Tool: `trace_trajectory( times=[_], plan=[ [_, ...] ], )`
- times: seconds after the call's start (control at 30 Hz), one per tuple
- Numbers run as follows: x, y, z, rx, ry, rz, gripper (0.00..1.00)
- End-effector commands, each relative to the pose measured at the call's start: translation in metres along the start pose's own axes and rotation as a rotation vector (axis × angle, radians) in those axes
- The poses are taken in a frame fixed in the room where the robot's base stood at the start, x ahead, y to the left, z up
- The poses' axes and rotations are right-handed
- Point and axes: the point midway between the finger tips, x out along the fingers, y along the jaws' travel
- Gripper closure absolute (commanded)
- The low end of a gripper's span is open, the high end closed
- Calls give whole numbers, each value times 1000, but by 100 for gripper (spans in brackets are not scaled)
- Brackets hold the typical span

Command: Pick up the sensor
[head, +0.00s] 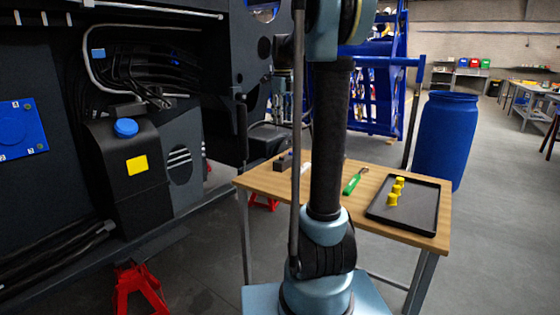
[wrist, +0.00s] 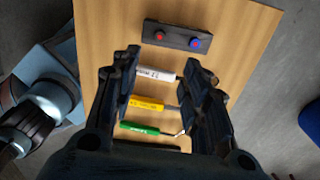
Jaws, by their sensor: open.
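A small white cylinder with dark lettering (wrist: 155,74), which I take to be the sensor, lies on the wooden table (wrist: 105,20) in the wrist view. The lettering is too small to read. My gripper (wrist: 168,62) is open above the table, with a finger on each side of the white cylinder in the picture. Nothing is held between the fingers. In the head view a small white piece (head: 305,168) shows partly behind my arm on the table; my gripper is out of that view.
A black tray (head: 415,208) holds yellow pieces (head: 396,189). A blue barrel (head: 445,140) stands behind.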

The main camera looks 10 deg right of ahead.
Motion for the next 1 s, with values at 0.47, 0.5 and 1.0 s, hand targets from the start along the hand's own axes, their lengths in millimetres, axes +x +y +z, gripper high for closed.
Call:
trace_trajectory(
  times=[0.47, 0.5, 1.0],
  plan=[
    [81, 2, 3, -7, 0, 0, 58],
    [87, 3, 3, -7, 0, 0, 58],
    [130, 3, 3, -8, 0, 0, 58]
  ],
)
